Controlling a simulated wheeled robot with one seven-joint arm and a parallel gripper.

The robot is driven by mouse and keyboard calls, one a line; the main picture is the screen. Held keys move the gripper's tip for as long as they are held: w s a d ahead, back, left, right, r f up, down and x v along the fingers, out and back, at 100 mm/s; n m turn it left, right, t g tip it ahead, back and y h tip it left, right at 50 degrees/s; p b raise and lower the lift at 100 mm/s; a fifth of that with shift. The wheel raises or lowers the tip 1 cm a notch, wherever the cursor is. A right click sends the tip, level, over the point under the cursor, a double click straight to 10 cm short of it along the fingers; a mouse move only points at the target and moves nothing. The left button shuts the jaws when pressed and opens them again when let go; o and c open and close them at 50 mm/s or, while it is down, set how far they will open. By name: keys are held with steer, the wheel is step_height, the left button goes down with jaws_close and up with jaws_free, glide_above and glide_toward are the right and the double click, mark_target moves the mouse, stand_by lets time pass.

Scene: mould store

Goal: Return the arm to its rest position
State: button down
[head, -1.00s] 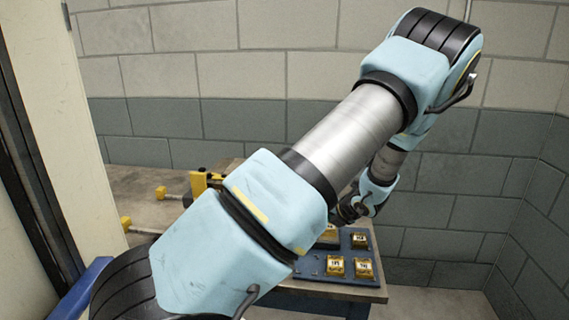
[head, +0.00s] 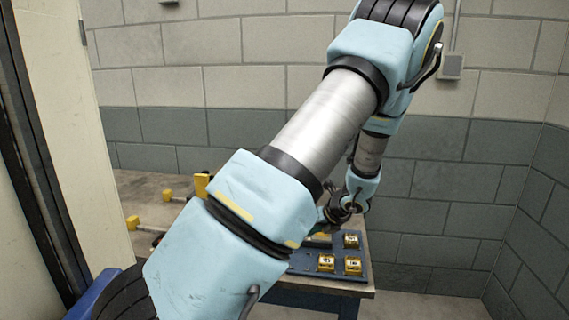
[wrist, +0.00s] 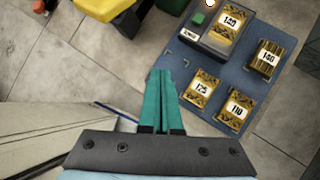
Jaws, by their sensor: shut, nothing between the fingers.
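My gripper (wrist: 160,102) shows in the wrist view with its two teal fingers together and nothing between them. In the head view my arm crosses the picture and my wrist hangs above the table, with the fingers largely hidden behind the arm. In the wrist view the fingers point towards the left edge of a blue board (wrist: 262,60), apart from the blocks on it.
The board lies on a table (head: 372,289) and bears several gold blocks, labelled 125 (wrist: 201,91), 110 (wrist: 235,109) and 140 (wrist: 266,60). Another, labelled 120 (wrist: 229,22), sits on a dark device (wrist: 207,42). Yellow clamp-like parts (head: 202,184) stand at left. A block wall is behind.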

steer(key=s+a+r+n+g+h, duration=0.1)
steer(key=s+a+r+n, duration=0.3)
steer(key=n, duration=0.6)
steer(key=s+a+r+n+g+h, duration=0.2)
steer(key=s+a+r+n, duration=0.2)
steer(key=n, duration=0.7)
steer(key=s+a+r+n+g+h, duration=0.1)
steer(key=s+a+r+n, duration=0.3)
steer(key=s+n, duration=0.7)
steer(key=a, duration=0.2)
steer(key=shift+a+r+g+h, duration=0.2)
steer(key=shift+a+g+h, duration=0.1)
steer(key=shift+a+g, duration=0.1)
